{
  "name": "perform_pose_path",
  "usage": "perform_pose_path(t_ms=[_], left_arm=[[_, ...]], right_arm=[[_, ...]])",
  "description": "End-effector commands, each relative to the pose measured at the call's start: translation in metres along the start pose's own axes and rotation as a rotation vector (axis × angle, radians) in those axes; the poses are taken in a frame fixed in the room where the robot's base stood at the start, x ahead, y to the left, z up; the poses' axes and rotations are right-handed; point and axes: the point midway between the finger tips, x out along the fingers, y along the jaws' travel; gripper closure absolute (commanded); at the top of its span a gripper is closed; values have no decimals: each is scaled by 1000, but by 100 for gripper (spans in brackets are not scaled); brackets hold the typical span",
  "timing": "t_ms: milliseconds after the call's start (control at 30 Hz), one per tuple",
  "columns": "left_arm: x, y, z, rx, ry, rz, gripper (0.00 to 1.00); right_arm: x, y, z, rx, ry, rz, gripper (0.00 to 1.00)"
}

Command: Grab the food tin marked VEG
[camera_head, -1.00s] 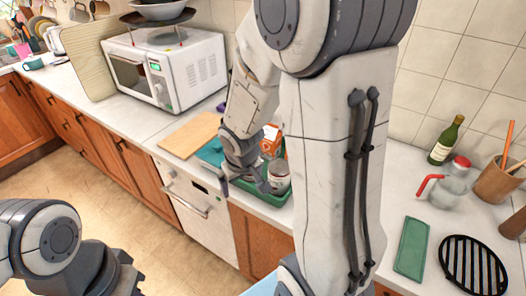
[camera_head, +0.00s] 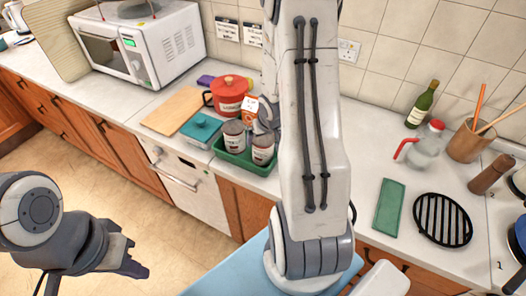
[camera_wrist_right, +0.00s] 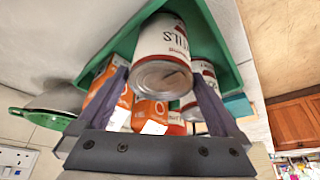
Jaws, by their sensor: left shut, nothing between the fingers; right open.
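Two pale-labelled tins stand in a green tray (camera_head: 238,158): a left tin (camera_head: 233,134) and a right tin (camera_head: 263,149). Their labels are too small to read in the head view, so I cannot tell which is VEG. In the right wrist view, a near tin (camera_wrist_right: 163,50) shows letters like "ILS"; another tin (camera_wrist_right: 206,75) is partly hidden behind it. My right gripper (camera_wrist_right: 161,76) is open, its fingers either side of the near tin's lower end in that view; contact is not clear. My left gripper (camera_head: 138,262) is shut and empty, far from the tray.
An orange carton (camera_head: 250,107) stands by the tins. A red pot (camera_head: 229,92), teal box (camera_head: 201,128) and wooden board (camera_head: 173,110) are close by. A glass jug (camera_head: 424,150) and green bottle (camera_head: 422,104) stand right of my arm.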

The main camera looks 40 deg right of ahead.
Motion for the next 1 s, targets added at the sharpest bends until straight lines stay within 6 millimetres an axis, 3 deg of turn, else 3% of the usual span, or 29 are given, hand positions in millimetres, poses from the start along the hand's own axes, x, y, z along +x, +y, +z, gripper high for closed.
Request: perform_pose_path(t_ms=[33, 200, 500, 767, 1000], left_arm=[[6, 0, 0, 0, 0, 0, 100], [9, -1, 0, 1, 0, 0, 100], [9, -1, 0, 1, 0, 0, 100], [9, -1, 0, 1, 0, 0, 100], [8, -1, 0, 1, 0, 0, 100]], right_arm=[[12, -1, 2, 0, -3, -1, 0], [33, -2, 0, -1, -3, -1, 0], [36, -1, -1, -1, 0, 0, 0], [36, -1, 0, -1, -1, 0, 99], [35, -1, -2, -2, 1, 0, 100]])
